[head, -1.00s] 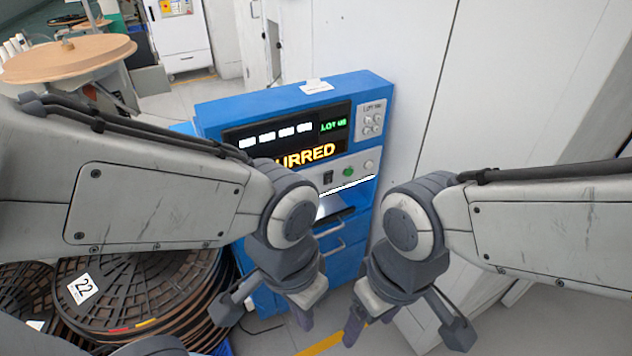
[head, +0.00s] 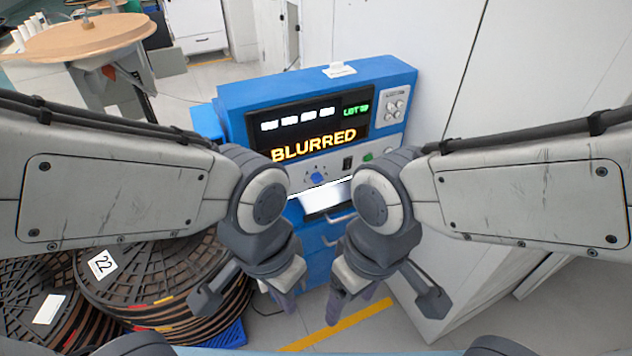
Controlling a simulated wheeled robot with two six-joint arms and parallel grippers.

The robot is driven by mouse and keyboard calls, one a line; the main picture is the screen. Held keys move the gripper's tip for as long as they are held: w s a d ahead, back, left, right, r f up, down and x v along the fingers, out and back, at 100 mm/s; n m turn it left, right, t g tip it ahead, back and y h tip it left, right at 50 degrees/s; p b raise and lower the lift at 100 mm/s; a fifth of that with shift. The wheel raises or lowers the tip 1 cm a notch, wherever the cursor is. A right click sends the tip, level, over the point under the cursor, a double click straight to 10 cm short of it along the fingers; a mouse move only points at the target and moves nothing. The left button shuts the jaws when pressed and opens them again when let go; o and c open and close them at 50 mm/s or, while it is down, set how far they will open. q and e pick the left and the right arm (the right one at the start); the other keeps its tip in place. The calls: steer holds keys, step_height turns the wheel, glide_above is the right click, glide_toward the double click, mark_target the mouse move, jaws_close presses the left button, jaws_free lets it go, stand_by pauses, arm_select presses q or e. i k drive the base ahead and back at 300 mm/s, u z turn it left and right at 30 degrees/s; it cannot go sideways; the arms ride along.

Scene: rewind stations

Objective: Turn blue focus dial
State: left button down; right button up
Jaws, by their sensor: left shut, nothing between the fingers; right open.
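The blue focus dial (head: 316,178) is a small blue knob on the pale control strip of the blue machine (head: 232,98). The machine's display (head: 313,146) reads "BLURRED" in orange, with "LOT" in green at its upper right. My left gripper (head: 287,300) is shut and empty, below and left of the dial. My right gripper (head: 345,308) is open and empty, below and right of the dial. Both hang in front of the machine's lower part, apart from the dial. My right forearm partly hides the strip's right end.
Stacked reels (head: 160,285) stand at lower left, one labelled 22. A round wooden disc (head: 85,36) is at upper left. White cabinet panels (head: 425,45) stand right of the machine. A black switch (head: 347,163) and a green button (head: 367,157) sit right of the dial.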

mark_target(316, 176)
steer(key=k, duration=1.25)
steer(key=z, duration=0.5)
steer(key=i, duration=1.5)
steer(key=u, duration=0.75)
